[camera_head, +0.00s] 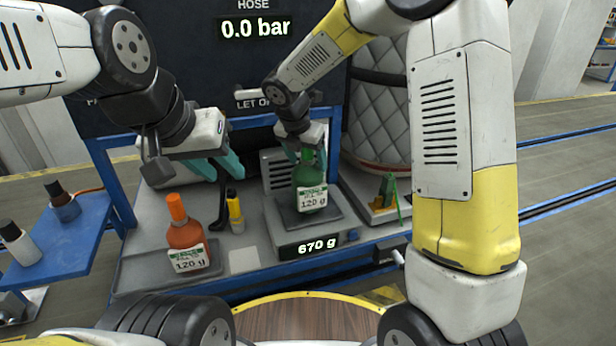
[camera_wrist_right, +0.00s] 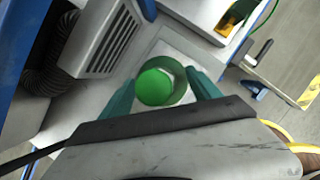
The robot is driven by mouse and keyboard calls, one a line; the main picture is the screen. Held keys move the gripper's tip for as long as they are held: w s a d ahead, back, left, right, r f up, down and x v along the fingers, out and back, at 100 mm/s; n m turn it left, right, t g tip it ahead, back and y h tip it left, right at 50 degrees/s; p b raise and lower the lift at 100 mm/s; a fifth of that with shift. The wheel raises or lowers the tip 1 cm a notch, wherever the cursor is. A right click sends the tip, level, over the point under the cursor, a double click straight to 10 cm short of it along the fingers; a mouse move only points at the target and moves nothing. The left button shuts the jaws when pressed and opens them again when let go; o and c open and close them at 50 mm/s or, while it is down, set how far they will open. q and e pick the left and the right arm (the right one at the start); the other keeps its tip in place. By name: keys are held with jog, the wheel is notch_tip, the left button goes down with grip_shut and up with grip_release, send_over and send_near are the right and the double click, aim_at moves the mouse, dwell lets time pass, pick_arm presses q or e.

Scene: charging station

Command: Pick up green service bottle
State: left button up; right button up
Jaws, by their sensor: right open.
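The green service bottle (camera_head: 310,180), with a white label reading 120 g, stands upright on the scale (camera_head: 318,233), whose display reads 670 g. My right gripper (camera_head: 308,155) is above it, around its top. In the right wrist view the green cap (camera_wrist_right: 155,87) shows from above, between the two teal fingertips of my right gripper (camera_wrist_right: 160,92). The fingers are open; whether either one touches the bottle I cannot tell. My left gripper (camera_head: 222,168) hangs over the left of the bench, away from the bottle, with teal fingers apart and nothing seen between them.
An orange bottle (camera_head: 187,238) labelled 120 g stands at the bench's left front. A yellow-and-black bottle (camera_head: 235,211) stands between it and the scale. A tray with a green-and-orange item (camera_head: 387,190) lies right. A blue side table (camera_head: 65,238) holds dark and white bottles.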

jog(key=shift+f, duration=0.15)
grip_shut()
dwell(0.5)
